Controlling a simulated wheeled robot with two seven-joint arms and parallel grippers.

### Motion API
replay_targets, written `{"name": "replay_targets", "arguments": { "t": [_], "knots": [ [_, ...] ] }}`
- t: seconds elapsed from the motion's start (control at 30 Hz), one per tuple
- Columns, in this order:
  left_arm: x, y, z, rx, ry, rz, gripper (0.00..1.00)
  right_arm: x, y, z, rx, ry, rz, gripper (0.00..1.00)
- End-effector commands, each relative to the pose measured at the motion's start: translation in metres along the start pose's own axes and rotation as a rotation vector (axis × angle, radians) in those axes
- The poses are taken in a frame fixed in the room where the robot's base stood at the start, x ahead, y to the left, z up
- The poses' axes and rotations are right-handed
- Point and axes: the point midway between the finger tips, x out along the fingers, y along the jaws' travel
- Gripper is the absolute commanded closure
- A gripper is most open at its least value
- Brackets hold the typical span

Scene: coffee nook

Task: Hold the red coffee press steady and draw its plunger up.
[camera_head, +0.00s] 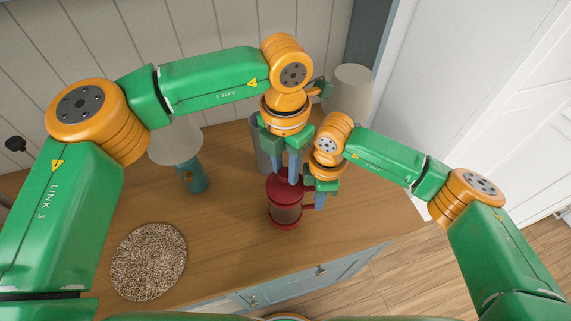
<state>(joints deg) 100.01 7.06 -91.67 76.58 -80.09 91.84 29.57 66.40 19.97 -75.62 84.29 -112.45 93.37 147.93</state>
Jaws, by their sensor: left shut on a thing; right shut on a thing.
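The red coffee press (286,213) stands upright on the wooden counter, near its front edge, with a red lid and base around a see-through body. My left gripper (289,174) reaches down from above and is shut at the top of the press, on the plunger knob, which its fingers hide. How far the plunger is drawn up cannot be told. My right gripper (319,203) is at the right side of the press, shut on its handle, mostly hidden by the fingers.
A round woven mat (148,261) lies at the left on the wooden counter (220,240). A lamp with a blue-green base (194,178) stands behind it. A grey cylinder (262,150) is behind the press, and another pale lampshade (352,85) stands at the back right.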

Motion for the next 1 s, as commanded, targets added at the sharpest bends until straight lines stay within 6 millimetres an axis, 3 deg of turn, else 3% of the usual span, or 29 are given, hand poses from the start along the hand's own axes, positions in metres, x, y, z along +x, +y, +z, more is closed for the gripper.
{"name": "replay_targets", "arguments": {
  "t": [0.67,0.77,1.0],
  "knots": [
    [-0.001,-0.001,0.000,0.001,-0.001,-0.002,1.00,0.000,0.000,0.000,0.000,0.001,0.000,1.00],
    [-0.013,0.000,0.001,-0.001,-0.004,0.002,1.00,0.000,0.000,0.000,0.000,0.000,0.000,1.00],
    [-0.068,0.001,0.002,-0.003,-0.006,0.003,1.00,0.000,0.000,0.000,0.000,0.000,-0.001,1.00]
  ]
}}
